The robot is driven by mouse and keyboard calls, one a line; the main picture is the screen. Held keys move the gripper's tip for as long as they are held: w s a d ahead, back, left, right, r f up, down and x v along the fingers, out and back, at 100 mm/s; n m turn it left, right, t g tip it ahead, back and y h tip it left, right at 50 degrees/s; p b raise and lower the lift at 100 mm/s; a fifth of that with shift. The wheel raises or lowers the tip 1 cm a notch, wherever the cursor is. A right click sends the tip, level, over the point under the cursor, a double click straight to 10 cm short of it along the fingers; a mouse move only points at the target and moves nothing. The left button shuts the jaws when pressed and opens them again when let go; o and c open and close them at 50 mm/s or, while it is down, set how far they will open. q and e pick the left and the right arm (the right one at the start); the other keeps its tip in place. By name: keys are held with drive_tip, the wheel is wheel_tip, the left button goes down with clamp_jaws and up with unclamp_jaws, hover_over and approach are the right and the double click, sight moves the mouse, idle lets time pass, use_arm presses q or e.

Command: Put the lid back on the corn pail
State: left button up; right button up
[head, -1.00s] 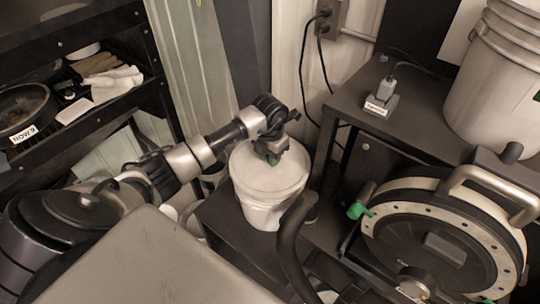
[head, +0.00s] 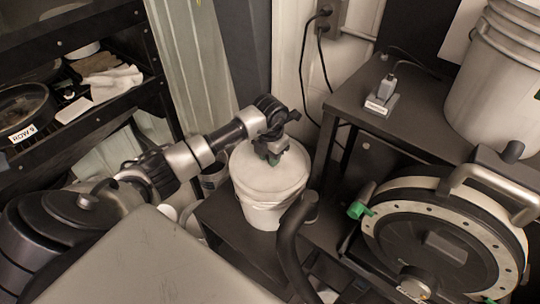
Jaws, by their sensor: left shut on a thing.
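A white pail (head: 262,211) stands upright on a low dark stand in the middle of the head view. A white lid (head: 269,183) lies over its top and looks level; I cannot tell whether it is pressed down all round. My left gripper (head: 273,160) points down at the middle of the lid and is shut on it, probably at a part hidden by the fingers. The inside of the pail is hidden. My right gripper is not in view.
A round seed meter (head: 441,240) with a metal handle stands at the right. Stacked white buckets (head: 500,80) and a small labelled device (head: 380,100) are on the dark bench (head: 425,125). A black curved hose (head: 288,245) rises close in front of the pail. Shelves (head: 110,115) stand at the left.

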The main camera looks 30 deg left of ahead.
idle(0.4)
use_arm(q)
drive_tip(key=o, duration=1)
drive_tip(key=shift+o, duration=0.5)
drive_tip(key=o, duration=0.4)
drive_tip(key=shift+r, duration=0.1)
drive_tip(key=shift+r+p, duration=2.4)
drive_tip(key=shift+r, duration=1)
